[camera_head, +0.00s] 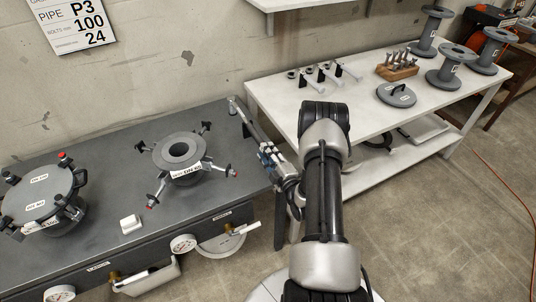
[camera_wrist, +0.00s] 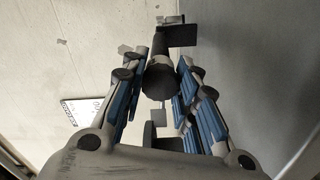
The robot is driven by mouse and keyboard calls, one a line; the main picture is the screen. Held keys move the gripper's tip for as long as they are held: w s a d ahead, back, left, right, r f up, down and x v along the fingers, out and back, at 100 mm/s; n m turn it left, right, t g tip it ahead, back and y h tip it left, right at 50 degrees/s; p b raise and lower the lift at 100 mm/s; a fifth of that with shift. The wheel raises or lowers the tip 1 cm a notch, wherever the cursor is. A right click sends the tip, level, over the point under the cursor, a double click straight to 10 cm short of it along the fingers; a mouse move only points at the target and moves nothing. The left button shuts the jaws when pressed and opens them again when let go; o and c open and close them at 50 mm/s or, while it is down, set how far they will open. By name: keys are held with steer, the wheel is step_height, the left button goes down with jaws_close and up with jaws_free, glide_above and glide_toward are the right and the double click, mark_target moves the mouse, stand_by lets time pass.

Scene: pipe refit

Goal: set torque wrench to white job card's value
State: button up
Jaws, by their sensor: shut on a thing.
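My gripper (camera_head: 268,155) is shut on the torque wrench (camera_head: 248,125), a long dark tool that slants up and left over the gap between the two benches. In the wrist view, the dark round end of the wrench (camera_wrist: 160,80) lies between the blue-padded fingers of my gripper (camera_wrist: 161,64). Its set value cannot be read in either view. The white job card (camera_head: 80,24) hangs on the wall at the upper left; it reads "PIPE P3", with "100" beside the bolts line and "24" below. A white card (camera_wrist: 82,110) shows partly behind the left finger in the wrist view.
The grey bench (camera_head: 85,165) carries a lidded flange fixture (camera_head: 40,193), an open flange (camera_head: 181,152) with clamps, and a small white block (camera_head: 131,224). Gauges (camera_head: 183,243) line its front. The white table (camera_head: 330,112) holds fasteners, a wooden block (camera_head: 398,71) and grey spools (camera_head: 452,66).

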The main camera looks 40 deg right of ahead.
steer(key=shift+n, duration=0.3)
steer(key=o, duration=1.1)
steer(key=v, duration=1.2)
steer(key=shift+a, duration=0.1)
